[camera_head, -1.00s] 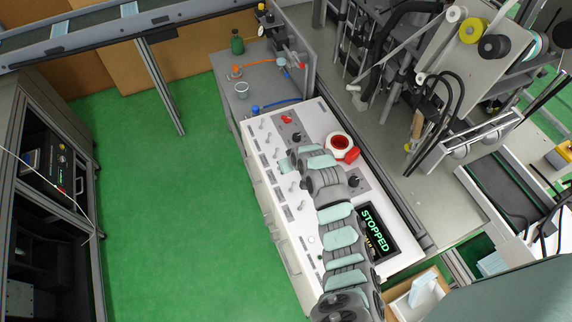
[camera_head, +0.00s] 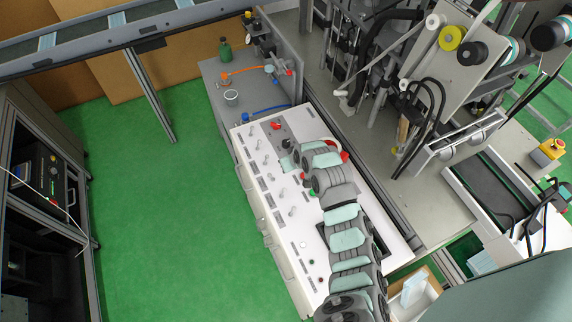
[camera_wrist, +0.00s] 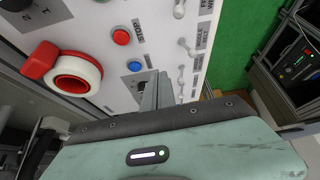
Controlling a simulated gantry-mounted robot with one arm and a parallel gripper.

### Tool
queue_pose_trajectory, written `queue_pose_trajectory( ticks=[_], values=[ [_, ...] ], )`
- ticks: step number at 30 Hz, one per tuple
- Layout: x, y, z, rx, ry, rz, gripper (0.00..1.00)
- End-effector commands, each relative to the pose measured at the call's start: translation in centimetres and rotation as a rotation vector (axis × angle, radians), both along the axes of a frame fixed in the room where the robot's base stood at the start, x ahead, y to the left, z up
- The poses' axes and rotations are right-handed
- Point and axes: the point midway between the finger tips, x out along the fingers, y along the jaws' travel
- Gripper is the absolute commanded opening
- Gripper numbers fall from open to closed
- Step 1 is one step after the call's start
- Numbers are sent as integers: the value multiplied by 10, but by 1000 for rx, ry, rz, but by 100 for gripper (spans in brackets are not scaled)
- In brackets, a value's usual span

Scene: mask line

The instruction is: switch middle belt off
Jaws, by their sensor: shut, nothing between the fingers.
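The white control panel (camera_head: 270,205) carries a row of small metal toggle switches with dark labels along its left side. I cannot read which one is for the middle belt. My gripper (camera_head: 288,162) is over the upper part of the panel, right of the toggles. In the wrist view, my gripper (camera_wrist: 155,92) is shut and empty, its fingertips near a blue button (camera_wrist: 134,66). A toggle switch (camera_wrist: 186,47) and another toggle (camera_wrist: 182,78) stand to the right of the fingers, apart from them. A red button (camera_wrist: 121,37) sits above the blue one.
A red knob (camera_head: 275,126) is at the panel's top. Machinery fills the right side. Green floor (camera_head: 165,220) lies clear left of the panel.

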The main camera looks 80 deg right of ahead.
Motion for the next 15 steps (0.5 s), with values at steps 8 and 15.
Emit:
queue_pose_trajectory(
  ticks=[8,15],
  values=[
    [-5,23,34,-1,2,1,0],
    [-8,38,62,0,0,1,0]
  ],
)
